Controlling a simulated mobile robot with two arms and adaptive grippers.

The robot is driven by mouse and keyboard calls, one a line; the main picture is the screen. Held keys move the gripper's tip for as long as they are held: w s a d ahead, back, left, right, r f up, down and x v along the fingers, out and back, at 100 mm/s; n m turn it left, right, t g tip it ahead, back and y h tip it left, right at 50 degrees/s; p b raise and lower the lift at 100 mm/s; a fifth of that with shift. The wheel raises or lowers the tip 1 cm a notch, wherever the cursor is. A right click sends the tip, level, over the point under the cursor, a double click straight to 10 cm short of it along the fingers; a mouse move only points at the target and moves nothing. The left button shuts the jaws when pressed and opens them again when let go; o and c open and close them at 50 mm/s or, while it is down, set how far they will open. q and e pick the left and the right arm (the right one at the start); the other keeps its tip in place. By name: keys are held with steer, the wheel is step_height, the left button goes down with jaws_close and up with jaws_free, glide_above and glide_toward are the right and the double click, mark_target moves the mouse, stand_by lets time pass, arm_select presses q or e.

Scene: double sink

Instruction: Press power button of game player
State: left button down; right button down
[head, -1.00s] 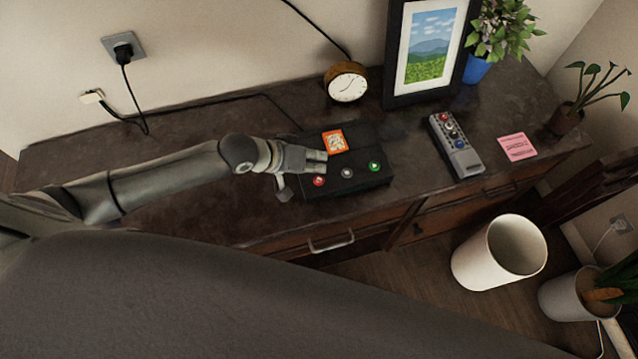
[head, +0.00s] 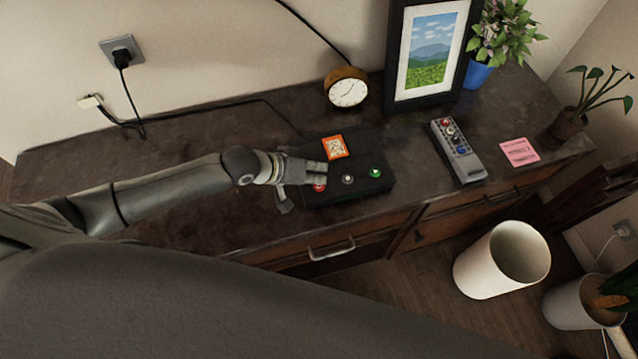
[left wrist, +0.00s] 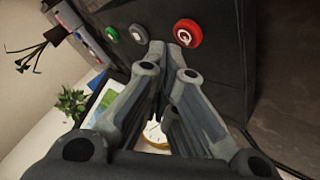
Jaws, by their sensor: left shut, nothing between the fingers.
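The game player is a black box (head: 350,189) on the dark cabinet top, with an orange card on its top. Along its front edge are a red button (head: 319,187), a grey button (head: 347,179) and a green button (head: 375,172). My left gripper (head: 322,173) is over the left part of the box, shut and empty, partly covering the red button. In the left wrist view the red button (left wrist: 187,33) shows a white symbol and lies just beyond the fingertips (left wrist: 172,55); I cannot tell whether they touch. The grey (left wrist: 137,33) and green (left wrist: 111,35) buttons show too. My right gripper is not in view.
A round clock (head: 347,90) and a picture frame (head: 393,80) stand behind the box. A grey remote (head: 465,164) and a pink note (head: 518,152) lie to its right. A white bin (head: 484,268) stands on the floor. The cabinet top left of the box is mostly clear.

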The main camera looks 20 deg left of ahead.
arm_select(q)
steer(key=shift+f, duration=0.15)
stand_by(0.6)
steer(key=shift+f, duration=0.25)
stand_by(0.3)
steer(key=shift+f, duration=0.5)
stand_by(0.6)
steer(key=shift+r+p, duration=0.35)
steer(key=shift+r, duration=0.05)
steer(key=shift+r+p, duration=0.55)
steer(key=shift+p, duration=0.1)
